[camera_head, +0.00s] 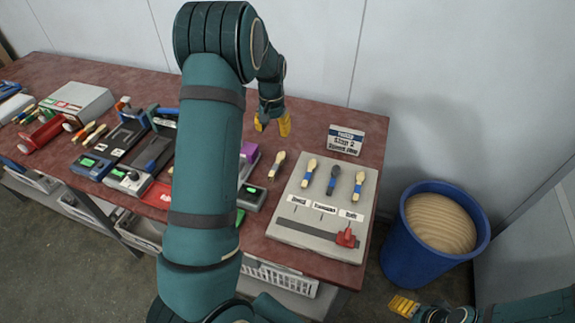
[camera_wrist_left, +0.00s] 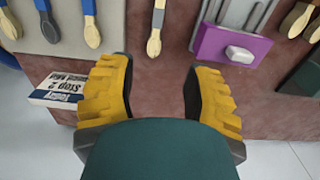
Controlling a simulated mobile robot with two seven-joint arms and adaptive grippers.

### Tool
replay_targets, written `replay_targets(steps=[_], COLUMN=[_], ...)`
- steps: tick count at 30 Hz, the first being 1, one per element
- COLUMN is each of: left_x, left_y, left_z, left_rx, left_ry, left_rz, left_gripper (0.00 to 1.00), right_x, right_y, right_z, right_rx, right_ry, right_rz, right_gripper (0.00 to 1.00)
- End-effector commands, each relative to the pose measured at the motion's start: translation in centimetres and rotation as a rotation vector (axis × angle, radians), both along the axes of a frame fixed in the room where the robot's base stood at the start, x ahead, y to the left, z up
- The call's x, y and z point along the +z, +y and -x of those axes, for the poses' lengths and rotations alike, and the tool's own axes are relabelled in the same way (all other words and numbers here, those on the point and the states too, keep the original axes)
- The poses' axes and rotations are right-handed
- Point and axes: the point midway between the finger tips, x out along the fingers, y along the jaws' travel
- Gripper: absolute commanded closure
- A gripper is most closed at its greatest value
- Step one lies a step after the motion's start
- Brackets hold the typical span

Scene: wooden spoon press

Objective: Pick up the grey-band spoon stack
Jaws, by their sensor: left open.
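A wooden spoon stack (camera_head: 277,165) lies on the red-brown table just left of the grey board. In the left wrist view its pale spoon bowl (camera_wrist_left: 154,45) points toward my gripper, and a greyish band (camera_wrist_left: 158,19) shows on it near the top edge. My left gripper (camera_head: 272,124) is open and empty, on the wall side of the stack and apart from it. In the left wrist view the stack lines up with the gap between the yellow fingers (camera_wrist_left: 157,75). My right gripper (camera_head: 404,306) is at the lower right, far from the stack; its opening is unclear.
The grey board (camera_head: 289,227) holds several spoon stacks, blue-banded or dark blue, and a red handle (camera_head: 346,236). A sign (camera_head: 345,139) stands behind it. A purple-ended device (camera_wrist_left: 233,44) sits close beside the stack. A blue bin (camera_head: 398,239) stands right of the table.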

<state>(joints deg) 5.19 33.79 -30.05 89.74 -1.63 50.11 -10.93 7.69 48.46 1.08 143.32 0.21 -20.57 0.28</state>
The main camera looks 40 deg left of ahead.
Motion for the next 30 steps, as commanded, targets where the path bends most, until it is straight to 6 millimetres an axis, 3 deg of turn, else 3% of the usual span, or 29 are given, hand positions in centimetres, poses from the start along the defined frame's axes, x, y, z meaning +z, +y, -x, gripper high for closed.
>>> replay_targets(steps=[1, 6, 11, 21, 30], left_x=[-1.5, -2.8, -4.3, -10.3, -12.0], left_y=[0.0, 0.0, 0.0, 0.0, -0.1], left_z=[0.0, 0.0, 0.1, 0.1, 0.0], left_rx=[0.001, 0.001, 0.001, 0.001, 0.001], left_ry=[-0.001, -0.001, 0.002, 0.001, 0.000], left_rz=[0.000, 0.000, 0.001, 0.001, 0.001], left_gripper=[0.50, 0.50, 0.50, 0.50, 0.50], right_x=[-1.6, -3.0, -3.3, -4.2, -4.5], right_y=[0.1, 0.1, 0.2, 0.2, 0.3], right_z=[0.2, 0.4, 0.5, 0.8, 0.9], right_rx=[0.004, 0.008, 0.011, 0.016, 0.018], right_ry=[0.004, 0.010, 0.012, 0.019, 0.021], right_rz=[0.001, 0.001, 0.000, -0.002, -0.002], right_gripper=[0.29, 0.29, 0.29, 0.29, 0.29])
